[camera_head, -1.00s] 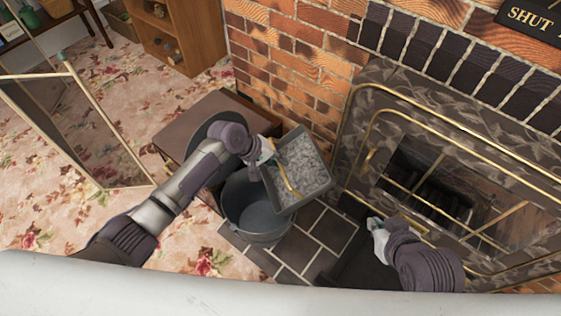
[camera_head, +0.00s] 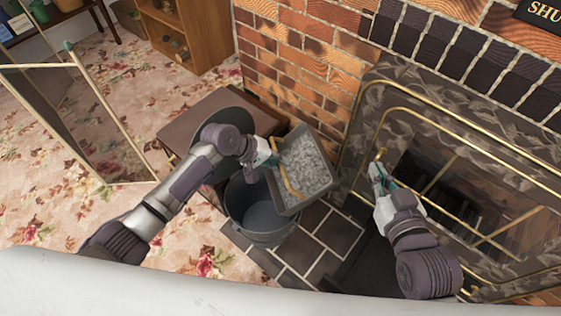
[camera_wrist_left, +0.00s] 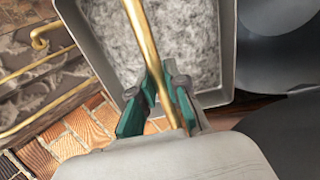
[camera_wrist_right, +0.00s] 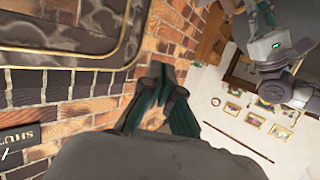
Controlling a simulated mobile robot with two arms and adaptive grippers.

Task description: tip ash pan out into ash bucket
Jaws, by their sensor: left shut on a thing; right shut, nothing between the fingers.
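The ash pan (camera_head: 281,207) is a grey metal tray full of pale grey ash (camera_head: 306,168), with a brass handle (camera_head: 284,182). My left gripper (camera_head: 270,160) is shut on the brass handle, which also shows between its fingers in the left wrist view (camera_wrist_left: 146,45). The pan is held over and partly beyond the right rim of the ash bucket (camera_head: 258,212), a grey round metal pail whose visible inside looks empty. My right gripper (camera_head: 378,168) is shut and empty in front of the fireplace, apart from pan and bucket.
Dark hearth tiles (camera_head: 323,235) lie right of the bucket. A brown box-like stand (camera_head: 190,118) with a dark round lid is behind the bucket.

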